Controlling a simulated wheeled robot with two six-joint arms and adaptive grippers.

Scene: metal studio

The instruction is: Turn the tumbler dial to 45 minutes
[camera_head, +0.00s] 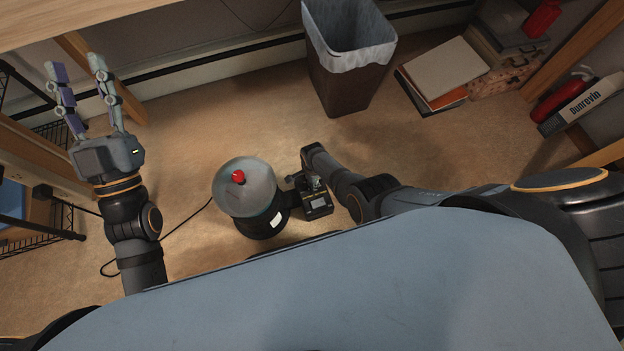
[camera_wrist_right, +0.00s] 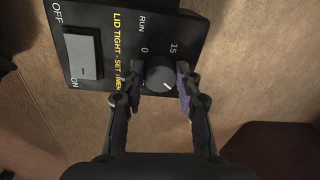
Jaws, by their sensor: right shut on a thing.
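The tumbler (camera_head: 246,192) stands on the floor, a dark round drum with a grey lid and a red knob on top. Its black control box (camera_head: 319,205) is at its right side. In the right wrist view, the box's face (camera_wrist_right: 108,50) shows an OFF/ON switch and the numbers 0 and 15. The round dark dial (camera_wrist_right: 160,78) has a white pointer mark facing lower right in the picture. My right gripper (camera_wrist_right: 160,75) is shut on the dial, one finger on each side. Any number near the mark is hidden. My left gripper (camera_head: 73,68) is open and empty, away at the left.
A black cord (camera_head: 186,226) runs over the floor left of the tumbler. A lined waste bin (camera_head: 347,80) stands behind. Books (camera_head: 445,72) and a box marked Dunrevin (camera_head: 582,106) are at the right. A wire rack (camera_head: 62,215) is at the left.

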